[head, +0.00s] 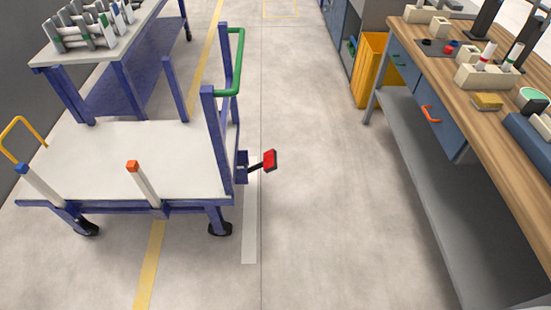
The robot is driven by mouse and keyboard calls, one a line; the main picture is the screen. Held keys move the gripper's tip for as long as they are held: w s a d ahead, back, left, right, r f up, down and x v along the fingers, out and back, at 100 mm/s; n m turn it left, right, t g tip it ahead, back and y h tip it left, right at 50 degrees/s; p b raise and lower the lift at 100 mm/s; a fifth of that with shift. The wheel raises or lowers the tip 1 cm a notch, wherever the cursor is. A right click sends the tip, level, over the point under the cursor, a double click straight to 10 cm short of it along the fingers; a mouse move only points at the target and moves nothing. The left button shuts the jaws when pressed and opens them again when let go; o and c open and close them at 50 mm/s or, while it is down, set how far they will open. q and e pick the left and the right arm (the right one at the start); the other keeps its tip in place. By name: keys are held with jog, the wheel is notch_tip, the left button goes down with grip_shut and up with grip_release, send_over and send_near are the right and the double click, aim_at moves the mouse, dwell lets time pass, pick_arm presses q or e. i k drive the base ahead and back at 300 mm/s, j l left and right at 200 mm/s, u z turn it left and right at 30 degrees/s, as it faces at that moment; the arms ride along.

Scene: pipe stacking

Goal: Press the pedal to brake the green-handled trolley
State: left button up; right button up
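The trolley (115,178) stands on the floor at the left, with a flat white deck, a blue frame and dark wheels. Its green handle (237,65) is at the top of the blue posts on its right end. A red pedal (270,160) on a dark arm sticks out to the right from a blue bracket on that same end. The pedal is tilted and held above the floor, with nothing touching it. Neither of my grippers shows in the head view.
A blue-framed table (50,57) with a rack of pipes stands behind the trolley. A wooden workbench (500,110) with drawers and a lower shelf runs along the right. A yellow bin (371,70) is beside it. The floor (320,190) between trolley and workbench is clear.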

aim_at(270, 164)
jog(key=i+l, duration=0.45)
jog(key=i, duration=0.15)
jog(key=i+l, duration=0.5)
jog(key=i+j+u, duration=0.05)
jog(key=i, duration=0.05)
